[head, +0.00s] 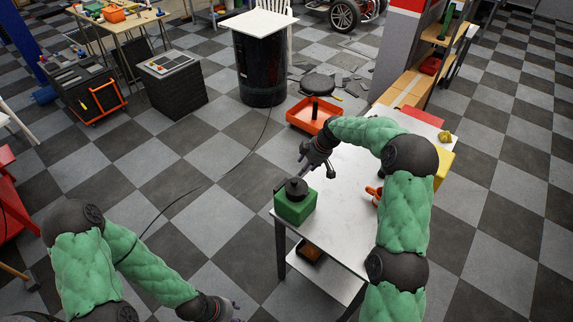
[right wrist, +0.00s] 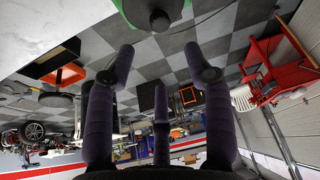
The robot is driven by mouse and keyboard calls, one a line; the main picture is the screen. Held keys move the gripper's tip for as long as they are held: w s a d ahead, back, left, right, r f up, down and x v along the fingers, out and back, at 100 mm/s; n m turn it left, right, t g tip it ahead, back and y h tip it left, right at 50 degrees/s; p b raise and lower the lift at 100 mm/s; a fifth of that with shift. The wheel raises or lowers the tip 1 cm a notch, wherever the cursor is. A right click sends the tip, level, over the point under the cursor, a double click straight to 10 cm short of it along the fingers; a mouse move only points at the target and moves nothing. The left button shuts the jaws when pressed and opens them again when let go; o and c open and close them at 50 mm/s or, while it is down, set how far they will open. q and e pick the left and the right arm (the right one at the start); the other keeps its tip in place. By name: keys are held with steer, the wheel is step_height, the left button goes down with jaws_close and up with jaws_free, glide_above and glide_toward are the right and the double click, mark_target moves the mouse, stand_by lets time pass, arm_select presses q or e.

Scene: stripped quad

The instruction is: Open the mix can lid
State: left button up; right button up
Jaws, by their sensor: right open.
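The mix can is a green, box-shaped can (head: 294,208) with a round dark lid (head: 297,187), standing upright at the near left corner of the white-topped table (head: 350,215). In the right wrist view the green can (right wrist: 128,8) and its dark lid (right wrist: 160,17) show at the top edge, partly cut off. My right gripper (head: 314,172) is above the table, just behind and above the can, apart from it. Its fingers (right wrist: 160,52) are spread with nothing between them. My left gripper (head: 238,310) is low at the bottom edge, away from the table; its fingers are too small to read.
An orange object (head: 373,192) lies on the table beside my right arm. A yellow item (head: 445,136) is at the table's far end. An orange tray (head: 306,117) and a dark stool (head: 318,85) stand behind the table. The floor left of the table is mostly open.

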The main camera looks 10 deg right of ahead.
mark_target(295, 181)
steer(key=p+x, duration=0.1)
steer(key=x, duration=0.9)
steer(key=shift+f+p, duration=0.25)
steer(key=shift+p, duration=0.15)
jaws_close()
